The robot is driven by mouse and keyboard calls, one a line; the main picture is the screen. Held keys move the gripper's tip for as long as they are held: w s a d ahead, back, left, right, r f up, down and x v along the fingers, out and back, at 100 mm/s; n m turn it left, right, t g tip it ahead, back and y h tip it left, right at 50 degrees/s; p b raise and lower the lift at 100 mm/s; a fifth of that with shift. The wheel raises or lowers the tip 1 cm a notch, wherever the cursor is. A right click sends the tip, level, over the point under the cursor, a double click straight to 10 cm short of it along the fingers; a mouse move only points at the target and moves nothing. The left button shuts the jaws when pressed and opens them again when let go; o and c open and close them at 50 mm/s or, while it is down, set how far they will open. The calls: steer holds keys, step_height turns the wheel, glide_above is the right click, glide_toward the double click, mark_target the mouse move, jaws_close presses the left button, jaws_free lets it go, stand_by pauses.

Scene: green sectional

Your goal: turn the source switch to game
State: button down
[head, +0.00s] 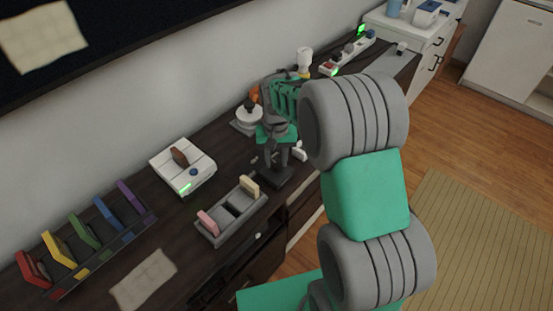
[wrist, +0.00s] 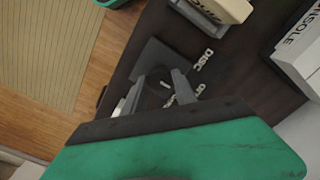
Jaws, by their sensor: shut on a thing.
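The source switch has a dark square base (head: 276,179) on the dark cabinet top, below my gripper in the head view. In the wrist view its base (wrist: 152,58) lies just beyond the fingertips, with a white DISC label beside it and another white label, partly covered. My gripper (head: 277,163) points down over the switch, its fingers close together; in the wrist view (wrist: 158,84) they close around the switch's handle. The handle is mostly hidden between the fingers, and I cannot read which label it points at.
A grey holder (head: 229,224) with pink and cream cartridges stands close in front of the switch. A white console (head: 200,177) with a brown cartridge is to the left. A rack of coloured cartridges (head: 102,257) and a paper sheet (head: 143,280) lie farther left. A power strip (head: 348,52) is behind.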

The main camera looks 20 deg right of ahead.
mark_target(276, 163)
steer(key=shift+m, duration=0.3)
steer(key=m, duration=0.8)
stand_by(0.4)
steer(key=shift+m, duration=0.3)
steer(key=c, duration=1)
jaws_free()
step_height(276, 163, up, 8)
steer(key=shift+f, duration=0.1)
